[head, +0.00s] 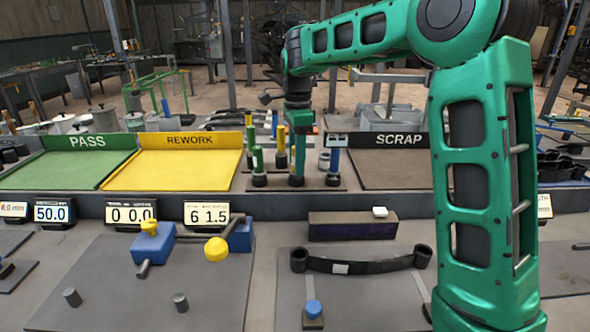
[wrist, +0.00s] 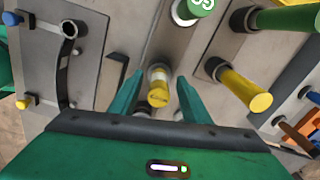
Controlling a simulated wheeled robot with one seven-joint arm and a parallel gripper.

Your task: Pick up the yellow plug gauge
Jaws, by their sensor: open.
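In the wrist view a yellow plug gauge (wrist: 158,87) stands between the two fingers of my gripper (wrist: 160,82), seen nearly end-on, with its pale lower end at the plate. The fingers are open, with a visible gap on each side; how far down they reach along it is hard to tell. A second yellow plug gauge (wrist: 245,90) stands to the right, in a dark round base. In the head view my gripper (head: 297,165) is low over the rack behind the bench edge, and a yellow gauge (head: 281,140) shows just left of it.
Green gauges (wrist: 200,8) (wrist: 285,18) stand near the yellow ones. A blue gauge (head: 335,158) stands right of my gripper. The PASS (head: 75,168), REWORK (head: 180,170) and SCRAP (head: 390,172) trays flank the rack. A dark curved gauge (head: 345,265) lies in front.

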